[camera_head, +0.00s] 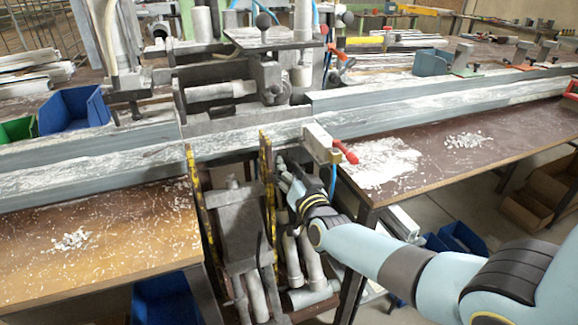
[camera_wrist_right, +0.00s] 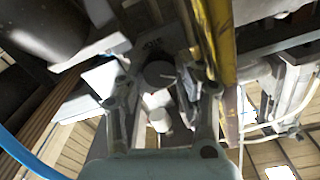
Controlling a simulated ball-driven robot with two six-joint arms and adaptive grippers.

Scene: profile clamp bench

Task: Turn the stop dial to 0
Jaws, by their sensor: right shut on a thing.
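The stop dial (camera_wrist_right: 158,74) shows in the right wrist view as a dark round knob under a small plate with faint lettering. My right gripper (camera_wrist_right: 155,82) has a finger on either side of it and is shut on it. In the head view my right gripper (camera_head: 287,182) reaches in beside the yellow-edged upright, below the front of the clamp bench. The dial is hidden or too small to make out in that view. Its marks and setting cannot be read. My left gripper is not in view.
A yellow-edged upright (camera_head: 268,185) stands just left of my right gripper. A grey block with a red lever (camera_head: 346,152) and a blue hose (camera_head: 333,180) are close above and right. The long metal profile (camera_head: 440,105) crosses the bench. Shavings lie on the right tabletop (camera_head: 440,165).

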